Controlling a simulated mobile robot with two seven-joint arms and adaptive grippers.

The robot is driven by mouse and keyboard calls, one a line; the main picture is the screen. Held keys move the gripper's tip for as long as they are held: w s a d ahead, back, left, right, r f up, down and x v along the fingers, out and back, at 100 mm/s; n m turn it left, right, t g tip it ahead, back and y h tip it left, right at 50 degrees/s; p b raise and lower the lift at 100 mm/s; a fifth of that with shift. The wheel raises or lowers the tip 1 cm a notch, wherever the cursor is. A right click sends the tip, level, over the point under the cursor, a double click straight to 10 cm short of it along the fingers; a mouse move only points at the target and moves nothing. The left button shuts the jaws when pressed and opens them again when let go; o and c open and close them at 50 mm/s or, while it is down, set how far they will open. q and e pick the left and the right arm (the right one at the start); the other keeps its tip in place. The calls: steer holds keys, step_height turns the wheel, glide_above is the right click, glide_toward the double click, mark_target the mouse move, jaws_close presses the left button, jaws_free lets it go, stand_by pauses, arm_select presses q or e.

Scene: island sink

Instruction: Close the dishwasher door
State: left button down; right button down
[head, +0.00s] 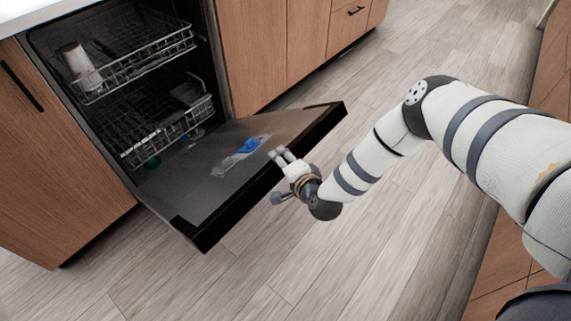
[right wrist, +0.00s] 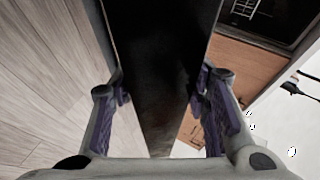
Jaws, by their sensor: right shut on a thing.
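The dishwasher door (head: 222,176) is folded down and open, sticking out from the dark dishwasher in the head view. A blue and grey detergent fitting (head: 240,152) is on its inner face. My right gripper (head: 279,156) is at the door's outer edge. In the right wrist view the door's dark edge (right wrist: 160,45) runs between the two purple-padded fingers of the gripper (right wrist: 160,95), which is shut on it. My left gripper does not show.
Two wire racks (head: 150,60) are inside the dishwasher, the upper one holding a white cup (head: 80,65). Wooden cabinets (head: 250,50) flank it. The plank floor (head: 350,250) in front of the door is clear. Another wooden cabinet stands at the right.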

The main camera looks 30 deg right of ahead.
steer(key=shift+w+r, duration=0.15)
steer(key=c, duration=0.9)
jaws_free()
steer(key=shift+s, duration=0.4)
steer(key=v, duration=1.1)
steer(key=shift+s+r, duration=0.15)
